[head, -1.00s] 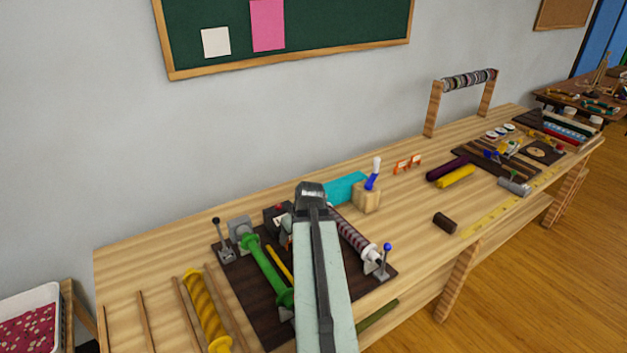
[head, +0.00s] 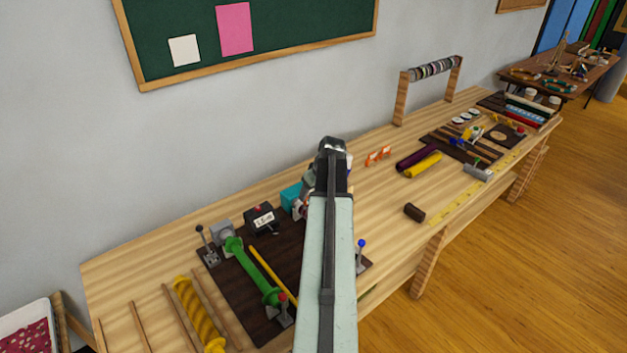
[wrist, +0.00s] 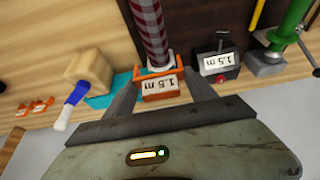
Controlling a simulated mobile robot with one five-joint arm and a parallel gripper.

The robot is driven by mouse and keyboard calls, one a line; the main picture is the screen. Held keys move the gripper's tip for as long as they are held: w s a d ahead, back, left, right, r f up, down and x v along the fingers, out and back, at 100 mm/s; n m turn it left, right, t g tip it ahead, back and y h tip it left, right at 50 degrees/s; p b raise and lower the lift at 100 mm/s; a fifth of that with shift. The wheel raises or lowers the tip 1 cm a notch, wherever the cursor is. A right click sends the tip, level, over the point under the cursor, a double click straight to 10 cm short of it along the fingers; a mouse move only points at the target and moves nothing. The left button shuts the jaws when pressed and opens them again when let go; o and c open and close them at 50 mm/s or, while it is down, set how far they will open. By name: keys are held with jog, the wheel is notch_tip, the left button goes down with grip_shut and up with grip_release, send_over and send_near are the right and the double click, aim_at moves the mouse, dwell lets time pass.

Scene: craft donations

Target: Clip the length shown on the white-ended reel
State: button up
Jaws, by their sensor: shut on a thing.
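In the wrist view the checked fabric reel (wrist: 151,30) runs up from its pale end flange (wrist: 156,61). An orange clip (wrist: 159,88) labelled "1.5 m" sits at that flange, between my fingers. My gripper (wrist: 160,80) is shut on this clip. I cannot tell whether the clip grips the fabric or only rests against the reel's end. A black box (wrist: 218,63) with a red button also shows "1.5 m"; it appears in the head view (head: 263,219) too. In the head view my arm hides most of the checked reel and my fingers.
Spare orange clips (head: 378,155) stand behind.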

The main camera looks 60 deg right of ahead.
jog(key=shift+f+b, duration=4.45)
jog(key=shift+b, duration=0.1)
jog(key=o, duration=1.4)
jog(key=p+v, duration=0.7)
jog(key=shift+r, duration=0.25)
jog(key=shift+s+r, duration=0.2)
jog(key=shift+r, duration=0.15)
jog(key=shift+f, duration=0.15)
jog(key=shift+w+a, duration=0.1)
